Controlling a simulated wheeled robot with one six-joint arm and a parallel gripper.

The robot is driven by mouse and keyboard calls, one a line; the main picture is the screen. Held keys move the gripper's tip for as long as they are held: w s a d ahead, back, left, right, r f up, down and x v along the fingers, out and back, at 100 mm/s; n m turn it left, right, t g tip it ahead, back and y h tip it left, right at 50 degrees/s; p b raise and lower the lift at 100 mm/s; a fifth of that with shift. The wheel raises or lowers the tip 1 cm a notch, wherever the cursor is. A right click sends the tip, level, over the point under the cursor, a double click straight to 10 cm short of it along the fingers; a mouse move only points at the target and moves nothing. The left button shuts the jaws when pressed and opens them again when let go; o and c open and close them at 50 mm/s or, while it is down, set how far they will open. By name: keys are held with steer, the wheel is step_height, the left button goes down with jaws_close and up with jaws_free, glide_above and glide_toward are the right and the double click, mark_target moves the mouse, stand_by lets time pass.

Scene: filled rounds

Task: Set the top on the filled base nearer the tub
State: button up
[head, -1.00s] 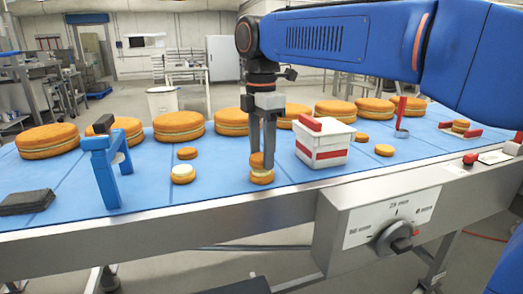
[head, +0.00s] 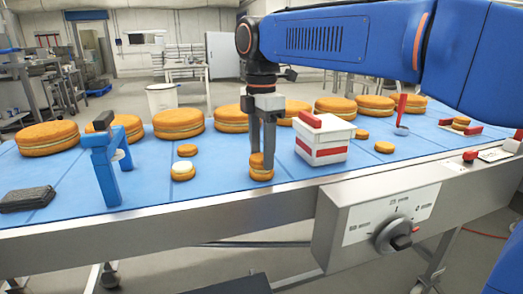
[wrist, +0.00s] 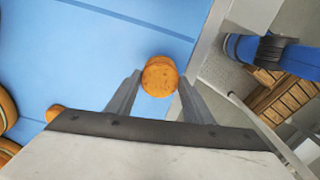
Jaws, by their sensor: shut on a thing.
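My gripper (head: 262,155) points down and is shut on an orange-brown top (head: 257,160). The top sits at or just over a filled base (head: 262,175) near the belt's front edge; I cannot tell whether they touch. In the wrist view the round top (wrist: 160,76) lies between the fingertips (wrist: 158,88) and hides the base below. The white tub (head: 322,150) with a red band and red handle stands just right of this base. Another filled base (head: 183,172), with pale filling showing, stands farther left, away from the tub.
Loose small rounds lie behind the left base (head: 187,150) and right of the tub (head: 384,147). A blue frame (head: 107,170) stands at left near a dark slab (head: 28,199). Large cakes (head: 179,124) line the back of the blue belt. A dial box (head: 385,220) hangs in front.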

steer(key=shift+f, duration=0.15)
steer(key=o, duration=1.3)
steer(key=shift+r, duration=3.5)
